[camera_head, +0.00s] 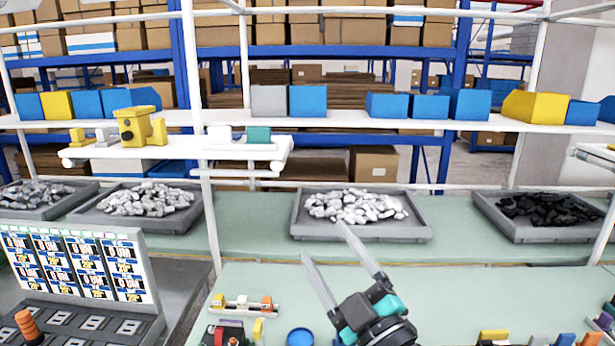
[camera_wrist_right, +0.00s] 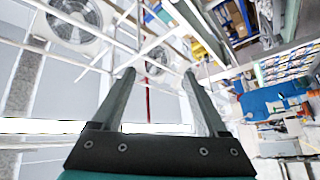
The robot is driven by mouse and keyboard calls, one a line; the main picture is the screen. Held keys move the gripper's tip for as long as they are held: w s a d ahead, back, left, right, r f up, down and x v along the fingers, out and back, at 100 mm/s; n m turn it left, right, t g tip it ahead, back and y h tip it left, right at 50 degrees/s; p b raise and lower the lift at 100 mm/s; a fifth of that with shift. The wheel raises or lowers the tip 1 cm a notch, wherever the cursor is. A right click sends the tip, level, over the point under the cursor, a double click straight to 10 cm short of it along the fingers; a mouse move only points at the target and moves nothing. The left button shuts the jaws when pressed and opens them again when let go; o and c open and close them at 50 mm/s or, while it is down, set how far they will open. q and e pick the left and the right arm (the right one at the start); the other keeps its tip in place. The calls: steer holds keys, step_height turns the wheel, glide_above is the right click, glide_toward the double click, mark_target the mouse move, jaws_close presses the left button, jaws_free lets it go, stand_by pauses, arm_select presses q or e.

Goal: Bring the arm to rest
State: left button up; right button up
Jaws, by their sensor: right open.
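My right gripper (camera_head: 338,265) is raised above the green worktable (camera_head: 250,280) in the head view. Its two long grey fingers are spread apart and point up and away, with nothing between them. In the right wrist view the same open fingers (camera_wrist_right: 160,100) face the ceiling, rails and shelving. My left gripper is not in either view.
Trays of grey parts (camera_head: 432,232) and dark parts (camera_head: 590,230) line the back bench. A display panel (camera_head: 150,270) stands at left. A small rail with coloured blocks (camera_head: 240,306) and a blue round item (camera_head: 299,337) sit near the gripper. The table's middle right is clear.

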steer(key=s+d+f+m+g+h, duration=0.3)
steer(key=d+f+m+h, duration=0.25)
steer(key=f, duration=0.35)
steer(key=s+d+f+m+g+h, duration=0.35)
steer(key=d+f+m+h, duration=0.2)
steer(key=f, duration=0.45)
steer(key=s+d+f+m+g, duration=0.1)
steer(key=s+f+g, duration=0.45)
steer(key=s, duration=0.35)
steer(key=s+d+f+m+g, duration=0.1)
steer(key=s+f+g, duration=0.4)
steer(key=s, duration=0.5)
step_height(320, 180, down, 28)
steer(key=s+b, duration=0.2)
steer(key=b, duration=0.3)
steer(key=s+d+f+g+b, duration=0.1)
steer(key=s+f+b, duration=0.3)
steer(key=s+f, duration=1)
step_height(320, 180, down, 3)
steer(key=shift+s+d+f+g+y, duration=0.1)
steer(key=shift+s+d+g+y, duration=0.25)
steer(key=shift+d, duration=0.45)
